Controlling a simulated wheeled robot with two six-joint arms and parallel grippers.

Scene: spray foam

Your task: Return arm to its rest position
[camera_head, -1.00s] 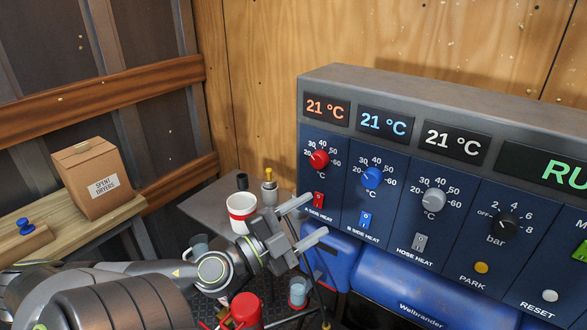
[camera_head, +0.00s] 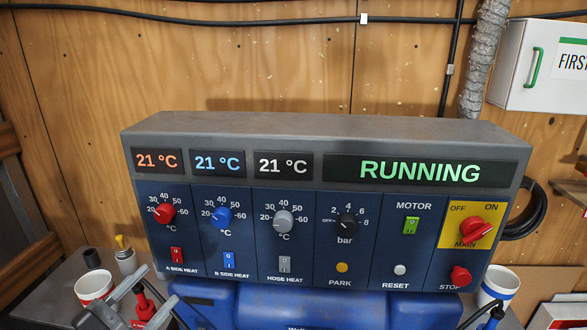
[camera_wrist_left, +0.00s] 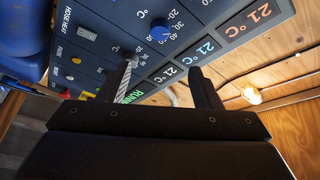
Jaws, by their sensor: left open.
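My left gripper (camera_head: 152,287) is at the lower left of the head view, its two grey fingers apart with nothing between them. It is in front of and below the left end of the control panel (camera_head: 310,133), and its arm is mostly cut off by the lower edge. In the left wrist view, the same gripper (camera_wrist_left: 162,80) shows two dark spread fingers before the panel face (camera_wrist_left: 100,32). The panel's green display (camera_head: 420,171) reads RUNNING, and three smaller displays read 21 °C. My right gripper is not distinguishable.
A blue-banded cup (camera_head: 498,286) is at right.

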